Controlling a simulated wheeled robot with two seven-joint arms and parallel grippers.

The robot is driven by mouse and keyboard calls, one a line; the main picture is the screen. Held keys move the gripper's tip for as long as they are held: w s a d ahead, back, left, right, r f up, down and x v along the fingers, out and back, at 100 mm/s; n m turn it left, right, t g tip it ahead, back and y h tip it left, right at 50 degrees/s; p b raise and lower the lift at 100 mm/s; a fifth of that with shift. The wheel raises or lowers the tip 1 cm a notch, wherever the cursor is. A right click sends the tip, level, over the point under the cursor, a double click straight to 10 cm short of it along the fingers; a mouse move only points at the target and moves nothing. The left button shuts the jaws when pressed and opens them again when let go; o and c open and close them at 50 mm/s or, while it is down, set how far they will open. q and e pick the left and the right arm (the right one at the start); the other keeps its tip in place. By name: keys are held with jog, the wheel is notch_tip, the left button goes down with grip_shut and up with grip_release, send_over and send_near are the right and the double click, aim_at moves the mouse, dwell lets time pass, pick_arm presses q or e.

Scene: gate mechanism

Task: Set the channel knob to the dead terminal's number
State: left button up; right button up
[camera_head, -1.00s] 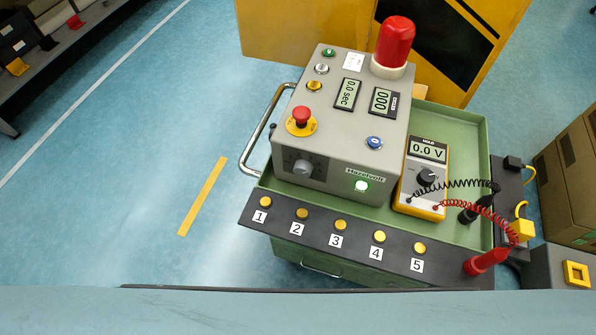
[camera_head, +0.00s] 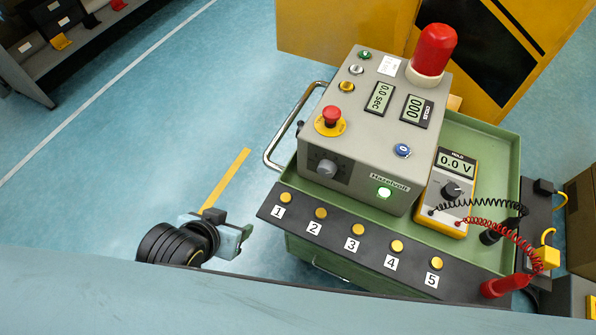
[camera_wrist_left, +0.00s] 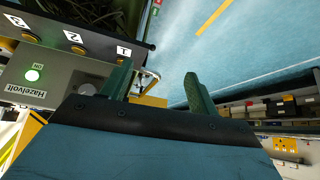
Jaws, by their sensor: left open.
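The channel knob (camera_head: 327,167) is a grey dial on the front face of the grey Hazelvolt box (camera_head: 365,195). Its pointer is too small to read. Several brass terminals sit on a black strip (camera_head: 268,209), labelled 1 to 5 from left to right; terminal 1 (camera_head: 285,197) is leftmost. The yellow multimeter (camera_head: 452,190) reads 0.0 V. My left gripper (camera_head: 244,236) is left of the strip, in the air and apart from everything. In the left wrist view its two green fingers (camera_wrist_left: 158,88) are spread and empty.
A red probe (camera_head: 500,287) and a black probe (camera_head: 492,235) stand at the cart's right on coiled leads. A red emergency button (camera_head: 331,115) and red beacon (camera_head: 432,52) rise from the box. A metal handle (camera_head: 285,140) juts left. Floor left of the cart is clear.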

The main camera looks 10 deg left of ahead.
pick_arm(q)
jog(key=w+d+r+t+h, duration=0.2)
jog(key=w+d+t, duration=0.1)
jog(key=d, duration=0.3)
jog(key=m+t+h, duration=0.1)
jog(key=t+h, duration=0.1)
jog(key=h, duration=0.1)
send_near(324, 172)
jog(key=b+x, duration=0.1)
jog(key=x, duration=0.7)
jog(key=shift+w+d+f+b, duration=0.15)
jog(key=shift+w+f+b, duration=0.1)
jog(key=shift+b, duration=0.15)
jog(key=shift+c, duration=0.2)
